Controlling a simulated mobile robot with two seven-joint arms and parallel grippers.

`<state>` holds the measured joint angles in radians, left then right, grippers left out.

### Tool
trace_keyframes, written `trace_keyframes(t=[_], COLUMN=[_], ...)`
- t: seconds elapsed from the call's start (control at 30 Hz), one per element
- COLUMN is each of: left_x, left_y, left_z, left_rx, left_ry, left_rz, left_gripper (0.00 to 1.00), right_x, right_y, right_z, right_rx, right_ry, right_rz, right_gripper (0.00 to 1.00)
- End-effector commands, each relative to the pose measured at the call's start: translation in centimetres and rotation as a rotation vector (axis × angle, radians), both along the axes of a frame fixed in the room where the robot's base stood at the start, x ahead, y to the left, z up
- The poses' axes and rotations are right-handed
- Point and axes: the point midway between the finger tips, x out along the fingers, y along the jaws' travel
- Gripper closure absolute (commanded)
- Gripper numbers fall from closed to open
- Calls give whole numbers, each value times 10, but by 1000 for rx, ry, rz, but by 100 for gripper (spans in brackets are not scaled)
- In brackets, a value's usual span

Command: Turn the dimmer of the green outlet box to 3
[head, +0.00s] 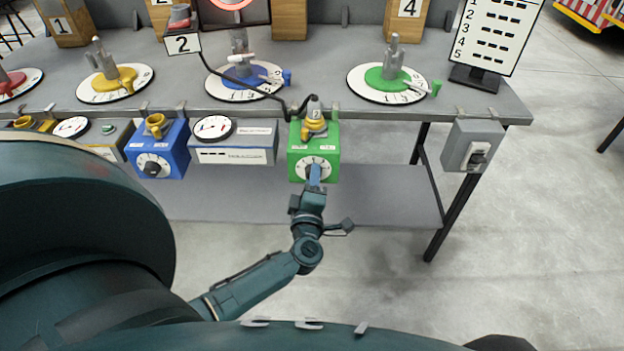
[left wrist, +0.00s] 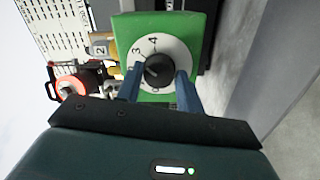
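The green outlet box (head: 327,140) hangs on the table's front edge. The knob's exact setting is hard to read. My left gripper (head: 315,172) is at the dial. In the left wrist view its two blue fingers (left wrist: 158,86) stand open on either side of the knob, with gaps visible. My right gripper is not in view.
A blue outlet box (head: 176,140) and a blue-grey meter box (head: 258,152) hang to the left. A grey switch box (head: 472,146) hangs at the right. A black cable (head: 250,88) runs across the table to the green box. Floor at right is clear.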

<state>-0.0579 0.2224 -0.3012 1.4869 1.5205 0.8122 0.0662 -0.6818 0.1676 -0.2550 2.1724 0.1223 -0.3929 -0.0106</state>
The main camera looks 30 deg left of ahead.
Motion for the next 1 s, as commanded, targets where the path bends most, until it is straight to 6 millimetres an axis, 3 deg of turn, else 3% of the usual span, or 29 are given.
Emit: trace_keyframes(t=[0.2, 0.57, 1.0], left_x=[0, -8, -87], left_y=[0, -4, -48], left_z=[0, 0, -5], left_rx=[0, 0, -1], left_ry=[0, 0, 3], left_rz=[1, 0, 1], left_gripper=[45, 45, 45], right_x=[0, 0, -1], right_y=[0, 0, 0], right_z=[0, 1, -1], right_rx=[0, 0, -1], right_ry=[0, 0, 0], right_rz=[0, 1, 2], right_gripper=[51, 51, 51])
